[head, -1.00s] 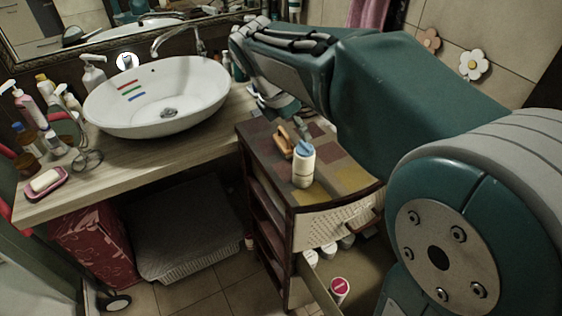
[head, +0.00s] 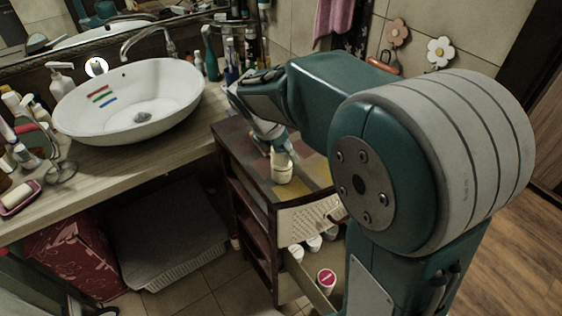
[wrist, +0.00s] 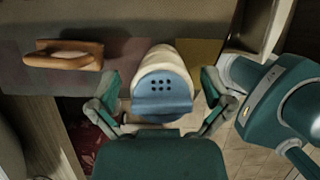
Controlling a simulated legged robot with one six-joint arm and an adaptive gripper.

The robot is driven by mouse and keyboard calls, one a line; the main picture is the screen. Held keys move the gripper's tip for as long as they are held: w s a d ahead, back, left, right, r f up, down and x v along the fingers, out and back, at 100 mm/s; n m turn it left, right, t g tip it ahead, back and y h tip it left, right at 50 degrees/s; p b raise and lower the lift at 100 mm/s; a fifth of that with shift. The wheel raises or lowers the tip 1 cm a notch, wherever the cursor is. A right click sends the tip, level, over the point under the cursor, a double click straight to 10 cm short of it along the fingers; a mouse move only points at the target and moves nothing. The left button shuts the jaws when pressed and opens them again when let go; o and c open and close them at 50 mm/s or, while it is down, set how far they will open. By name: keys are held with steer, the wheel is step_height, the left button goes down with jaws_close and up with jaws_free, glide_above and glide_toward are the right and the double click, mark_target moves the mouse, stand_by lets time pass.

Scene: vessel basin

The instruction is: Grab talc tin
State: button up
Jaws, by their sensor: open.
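The talc tin (head: 282,167) is a cream cylinder standing on the small cabinet beside the basin counter. In the wrist view the talc tin (wrist: 165,62) shows its blue cap with several dark holes facing me. My gripper (wrist: 163,108) is open, with one green finger on each side of the tin's cap. I cannot tell whether the fingers touch it. In the head view my gripper (head: 272,135) is down at the tin and hides its top.
A wooden-handled brush (wrist: 63,55) lies left of the tin on the cabinet top (head: 310,170). The white basin (head: 130,100) stands on the counter to the left. An open drawer (head: 310,275) below holds several containers, one with a red lid (head: 326,277).

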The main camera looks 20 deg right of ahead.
steer(key=c, duration=1.2)
